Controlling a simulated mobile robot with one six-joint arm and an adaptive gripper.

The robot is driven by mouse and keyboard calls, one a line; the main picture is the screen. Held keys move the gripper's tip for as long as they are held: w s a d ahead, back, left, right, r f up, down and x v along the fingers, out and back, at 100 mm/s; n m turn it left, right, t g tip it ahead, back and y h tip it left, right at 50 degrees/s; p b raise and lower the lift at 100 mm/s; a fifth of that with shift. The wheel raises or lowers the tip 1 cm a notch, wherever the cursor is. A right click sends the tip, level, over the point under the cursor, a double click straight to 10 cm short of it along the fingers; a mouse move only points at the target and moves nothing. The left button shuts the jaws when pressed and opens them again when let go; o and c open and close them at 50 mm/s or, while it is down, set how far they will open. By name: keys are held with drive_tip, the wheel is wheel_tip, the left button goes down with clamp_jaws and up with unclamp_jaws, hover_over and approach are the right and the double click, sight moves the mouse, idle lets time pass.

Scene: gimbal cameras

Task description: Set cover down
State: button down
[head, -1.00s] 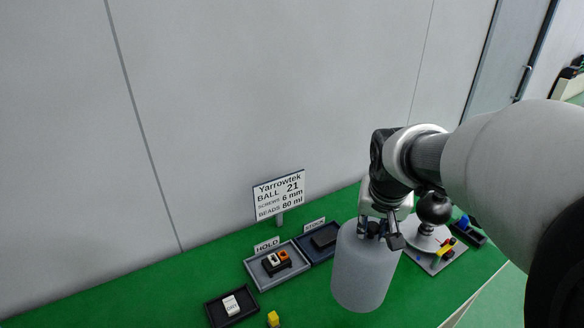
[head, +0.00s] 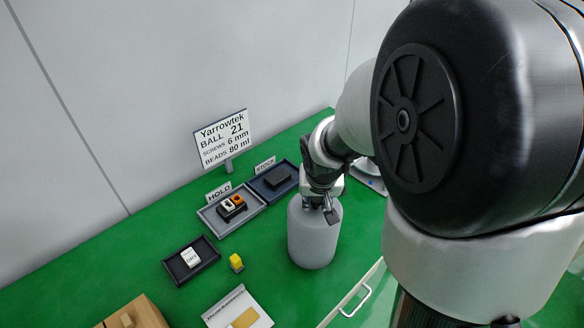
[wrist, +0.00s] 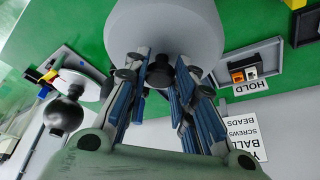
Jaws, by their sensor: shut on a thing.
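The cover is a plain grey cylinder (head: 312,240) with a rounded shoulder, upright at the right part of the green table in the head view. My gripper (head: 320,202) is above it, shut on its top knob. In the wrist view the cover (wrist: 165,25) fills the top middle, and the fingers (wrist: 160,78) close from both sides on the dark knob (wrist: 160,72). Whether the cover's base touches the table or hangs just above it, I cannot tell.
Behind are the HOLD tray (head: 213,221) and STOCK tray (head: 258,188). A black ball device (wrist: 66,115) shows in the wrist view.

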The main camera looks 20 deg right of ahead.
drive_tip(key=shift+r, duration=0.1)
drive_tip(key=c, duration=1.8)
unclamp_jaws()
drive_tip(key=shift+f, duration=0.2)
drive_tip(key=o, duration=0.5)
